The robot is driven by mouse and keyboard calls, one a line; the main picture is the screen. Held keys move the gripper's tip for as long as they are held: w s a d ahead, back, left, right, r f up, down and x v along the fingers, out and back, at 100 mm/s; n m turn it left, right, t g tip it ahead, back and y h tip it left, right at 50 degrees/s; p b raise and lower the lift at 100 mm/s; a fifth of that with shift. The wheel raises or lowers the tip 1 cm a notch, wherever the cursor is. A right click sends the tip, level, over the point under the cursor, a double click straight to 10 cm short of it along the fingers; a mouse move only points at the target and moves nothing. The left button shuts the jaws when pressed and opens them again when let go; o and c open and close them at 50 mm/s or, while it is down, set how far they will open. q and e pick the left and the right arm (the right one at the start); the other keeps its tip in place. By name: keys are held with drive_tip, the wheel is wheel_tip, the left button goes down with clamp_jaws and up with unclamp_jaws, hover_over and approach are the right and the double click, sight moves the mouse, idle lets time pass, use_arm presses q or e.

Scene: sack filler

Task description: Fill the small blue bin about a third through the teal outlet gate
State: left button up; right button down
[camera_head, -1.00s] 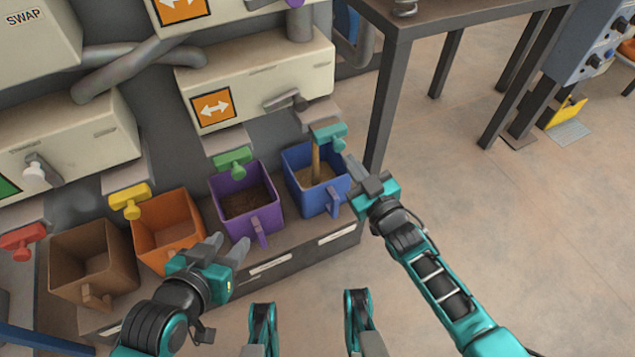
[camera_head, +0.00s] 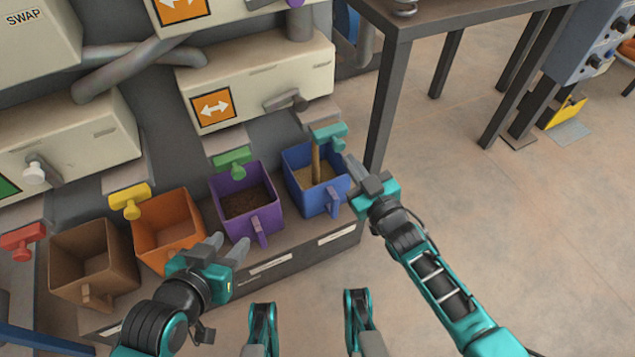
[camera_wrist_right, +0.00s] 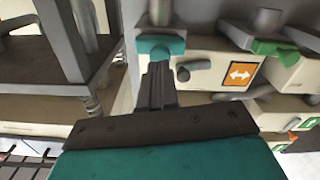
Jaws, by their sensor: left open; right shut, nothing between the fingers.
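The blue bin (camera_head: 318,198) stands on the shelf under the teal outlet gate (camera_head: 329,134). A tan stream falls from the gate into the bin, and tan material covers its floor; the exact depth is hard to tell. My right gripper (camera_head: 352,164) is shut and empty, with its fingertips close beside the teal gate at the right of the bin. In the right wrist view the shut fingers (camera_wrist_right: 158,75) point at the teal gate (camera_wrist_right: 161,46); whether they touch it I cannot tell. My left gripper (camera_head: 228,246) is open and empty in front of the orange and purple bins.
A purple bin (camera_head: 260,226) with dark material stands left of the blue bin, under a green gate (camera_head: 232,161). An orange bin (camera_head: 171,240) and a brown bin (camera_head: 118,277) stand further left. A dark table leg (camera_head: 384,105) rises right behind my right gripper.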

idle(0.4)
drive_tip(key=shift+x, duration=2.4)
drive_tip(key=p, duration=0.5)
approach(341, 148)
drive_tip(key=shift+w+a+f, duration=0.1)
